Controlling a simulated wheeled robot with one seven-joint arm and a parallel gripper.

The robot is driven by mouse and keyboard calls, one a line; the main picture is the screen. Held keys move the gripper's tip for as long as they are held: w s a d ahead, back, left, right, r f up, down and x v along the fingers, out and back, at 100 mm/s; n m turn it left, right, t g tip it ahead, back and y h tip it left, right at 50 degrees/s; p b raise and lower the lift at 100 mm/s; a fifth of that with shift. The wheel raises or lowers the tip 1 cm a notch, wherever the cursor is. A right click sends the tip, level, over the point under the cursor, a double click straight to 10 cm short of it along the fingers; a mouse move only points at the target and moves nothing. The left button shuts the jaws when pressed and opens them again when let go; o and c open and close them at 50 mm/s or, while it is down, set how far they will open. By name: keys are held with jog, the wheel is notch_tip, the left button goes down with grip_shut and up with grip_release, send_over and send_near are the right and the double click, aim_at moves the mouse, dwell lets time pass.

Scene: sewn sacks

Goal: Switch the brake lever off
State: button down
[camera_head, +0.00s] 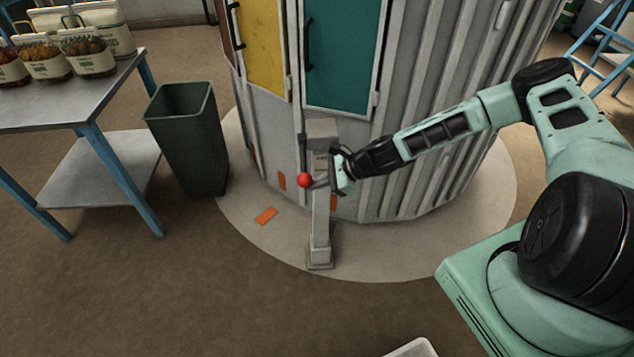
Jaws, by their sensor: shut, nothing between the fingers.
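The brake lever (304,160) is a dark rod with a red ball knob (304,180) at its lower end. It hangs down along the left side of a grey post (320,225) with a box-shaped head (321,132). My gripper (318,184) is at the post from the right, its fingertips close beside the red knob. The fingers are shut with nothing held. I cannot tell whether they touch the knob. The gripper covers part of the post's middle.
A large ribbed grey drum (430,130) with a yellow door (262,50) and a teal door (342,50) stands behind the post on a round pale base (400,235). A dark bin (190,135) and a metal table (70,100) with filled sacks (90,62) stand left.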

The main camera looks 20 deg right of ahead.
jog(key=shift+s+r+p, duration=0.15)
jog(key=shift+r+p, duration=0.2)
jog(key=shift+r, duration=0.1)
notch_tip(320, 180, up, 12)
jog(key=m+g+y+p, duration=0.2)
jog(key=m+g+p, duration=0.3)
jog(key=g+p, duration=0.1)
jog(key=shift+g+y+p, duration=0.3)
jog(key=shift+g+p, duration=0.1)
jog(key=shift+p, duration=0.25)
jog(key=shift+w+r, duration=0.15)
jog(key=shift+w, duration=0.05)
jog(key=s+d+r+b, duration=0.1)
jog(key=d+b, duration=0.2)
jog(key=d, duration=0.6)
jog(key=shift+s+r, duration=0.2)
jog(key=shift+s, duration=0.1)
